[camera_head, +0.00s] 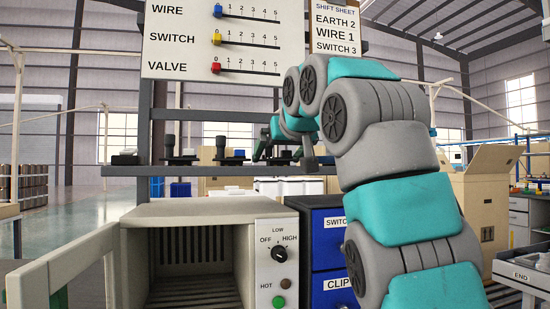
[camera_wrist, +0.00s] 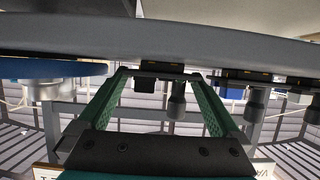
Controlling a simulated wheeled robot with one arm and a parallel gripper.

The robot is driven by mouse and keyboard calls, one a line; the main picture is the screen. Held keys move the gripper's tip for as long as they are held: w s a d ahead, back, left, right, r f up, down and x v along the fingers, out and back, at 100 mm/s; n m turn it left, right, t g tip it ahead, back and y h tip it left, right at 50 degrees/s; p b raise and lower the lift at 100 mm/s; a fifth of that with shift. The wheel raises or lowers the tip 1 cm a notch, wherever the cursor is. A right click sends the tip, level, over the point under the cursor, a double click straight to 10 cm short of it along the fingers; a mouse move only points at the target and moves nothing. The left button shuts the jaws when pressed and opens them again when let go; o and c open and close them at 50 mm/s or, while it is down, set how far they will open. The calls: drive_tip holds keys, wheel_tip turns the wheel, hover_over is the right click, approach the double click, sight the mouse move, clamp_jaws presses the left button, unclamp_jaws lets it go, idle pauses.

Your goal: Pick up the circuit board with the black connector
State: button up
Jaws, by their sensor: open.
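My gripper (camera_wrist: 158,76) is open, with its green fingers reaching toward the shelf. In the wrist view, which is upside down, a small dark board with a black block (camera_wrist: 145,85) and a grey post (camera_wrist: 177,102) shows between the fingers. The black block looks like the black connector. I cannot tell whether the fingers touch the board. In the head view my gripper (camera_head: 262,147) is at the shelf, and a dark block (camera_head: 283,156) shows beside it, partly hidden by my arm.
The shelf (camera_head: 135,171) also carries a part with a blue block (camera_head: 235,159), black posts (camera_head: 221,147) and other dark parts (camera_head: 125,158). Below stand an oven (camera_head: 192,208) with its door (camera_head: 65,268) open and blue drawers (camera_head: 327,222). A sign board (camera_head: 180,50) hangs above.

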drive_tip(key=shift+w+a, duration=0.1)
drive_tip(key=shift+w, duration=0.05)
drive_tip(key=shift+f, duration=0.1)
drive_tip(key=c, duration=1.1)
drive_tip(key=shift+o, duration=0.2)
